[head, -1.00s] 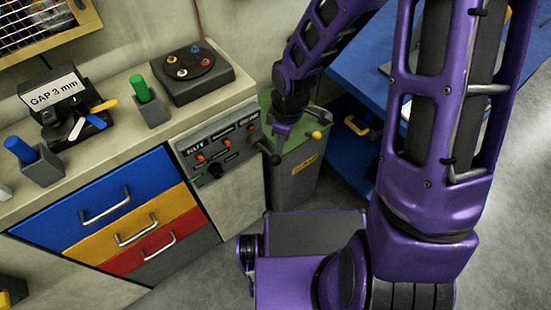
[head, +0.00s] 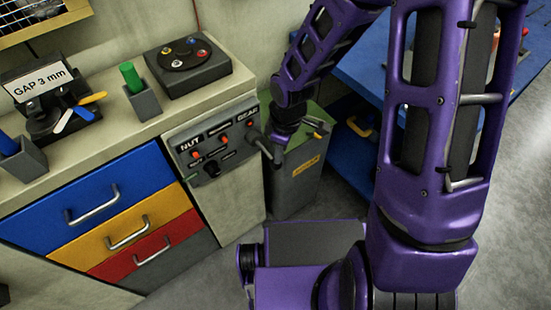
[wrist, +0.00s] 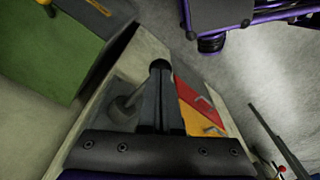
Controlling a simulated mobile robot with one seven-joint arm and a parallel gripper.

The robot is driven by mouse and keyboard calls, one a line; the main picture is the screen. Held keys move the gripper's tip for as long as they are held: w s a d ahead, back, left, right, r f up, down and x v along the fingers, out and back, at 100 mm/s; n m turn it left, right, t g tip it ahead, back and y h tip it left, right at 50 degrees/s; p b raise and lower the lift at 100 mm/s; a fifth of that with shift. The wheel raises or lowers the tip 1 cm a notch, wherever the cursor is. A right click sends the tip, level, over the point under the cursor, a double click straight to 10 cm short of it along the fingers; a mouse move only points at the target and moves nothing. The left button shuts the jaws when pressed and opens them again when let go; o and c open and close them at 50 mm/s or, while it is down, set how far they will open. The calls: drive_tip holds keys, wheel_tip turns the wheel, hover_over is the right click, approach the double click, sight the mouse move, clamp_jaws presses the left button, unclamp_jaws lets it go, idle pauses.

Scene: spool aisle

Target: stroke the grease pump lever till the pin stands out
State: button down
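A short grey lever with a dark end (head: 278,163) juts from the right side of the control panel, beside the green-topped bin. I take it as the pump lever. My gripper (head: 277,136) hangs just above it, pointing down. In the wrist view my gripper's dark fingers (wrist: 160,88) lie close together, and a dark round end (wrist: 160,65) shows right at their tips. A grey rounded part (wrist: 122,108) shows left of the fingers. Whether the fingers pinch the lever or only touch it is unclear. I cannot make out the pin.
The green-topped grey bin (head: 296,180) stands right of the panel (head: 205,160). The blue bench (head: 345,75) is behind the arm. Blue, yellow and red drawers (head: 95,195) are at left. A dark box with coloured buttons (head: 187,66) sits on the counter (head: 110,85).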

wheel_tip(320, 180, down, 3)
drive_tip(key=shift+b, duration=0.8)
drive_tip(key=shift+r, duration=0.1)
drive_tip(key=shift+s+d+r+p, duration=0.1)
drive_tip(key=shift+d+r+p, duration=0.2)
drive_tip(key=shift+p, duration=0.2)
drive_tip(key=shift+s+d+r+p, duration=0.1)
drive_tip(key=shift+s+d+p, duration=0.15)
drive_tip(key=shift+d, duration=0.3)
drive_tip(key=shift+s+d+r+p, duration=0.15)
drive_tip(key=shift+d+p, duration=0.2)
drive_tip(key=shift+d, duration=0.2)
